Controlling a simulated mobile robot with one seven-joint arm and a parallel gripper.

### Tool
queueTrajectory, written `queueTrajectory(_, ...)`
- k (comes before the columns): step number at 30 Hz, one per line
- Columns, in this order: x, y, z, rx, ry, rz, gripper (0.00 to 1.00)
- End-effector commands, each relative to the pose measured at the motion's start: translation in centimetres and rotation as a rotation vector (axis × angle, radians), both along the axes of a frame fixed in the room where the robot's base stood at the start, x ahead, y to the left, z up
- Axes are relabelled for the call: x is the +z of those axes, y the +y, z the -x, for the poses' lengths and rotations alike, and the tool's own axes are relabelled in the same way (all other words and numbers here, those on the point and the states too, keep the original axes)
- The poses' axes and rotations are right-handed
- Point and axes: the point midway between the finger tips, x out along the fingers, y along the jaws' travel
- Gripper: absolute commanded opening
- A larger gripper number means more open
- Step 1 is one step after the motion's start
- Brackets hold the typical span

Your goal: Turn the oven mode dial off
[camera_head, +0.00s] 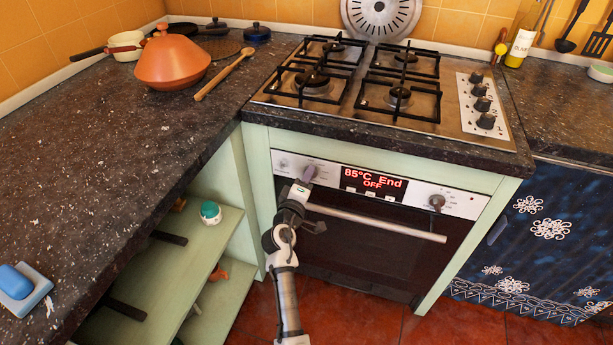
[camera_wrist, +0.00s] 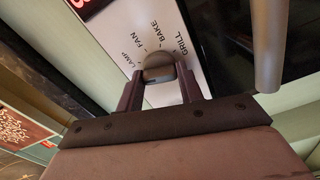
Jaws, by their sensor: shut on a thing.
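The oven (camera_head: 380,240) is under the hob, its door shut. Its control panel carries a red display (camera_head: 373,183) reading "85°C End" and "OFF". The mode dial (camera_wrist: 158,60) is a dark round knob in the wrist view, ringed by the labels LAMP, FAN, BAKE and GRILL. My gripper (camera_wrist: 158,72) is shut on this dial, one finger on each side. In the head view my gripper (camera_head: 308,174) is at the panel's left part and hides the dial. I cannot tell exactly which label the dial points to.
The oven door handle (camera_head: 375,221) runs just below my gripper and also shows in the wrist view (camera_wrist: 268,45). A second knob (camera_head: 437,202) is at the panel's right. The worktop edge overhangs above. Open shelves (camera_head: 215,240) are to the left.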

Motion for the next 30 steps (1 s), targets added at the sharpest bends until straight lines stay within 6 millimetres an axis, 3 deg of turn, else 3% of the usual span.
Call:
queueTrajectory(12,0.0,0.03,0.0,0.001,0.074,0.224,0.14)
queueTrajectory(30,-0.07,0.01,-0.02,0.0,0.089,0.273,0.14)
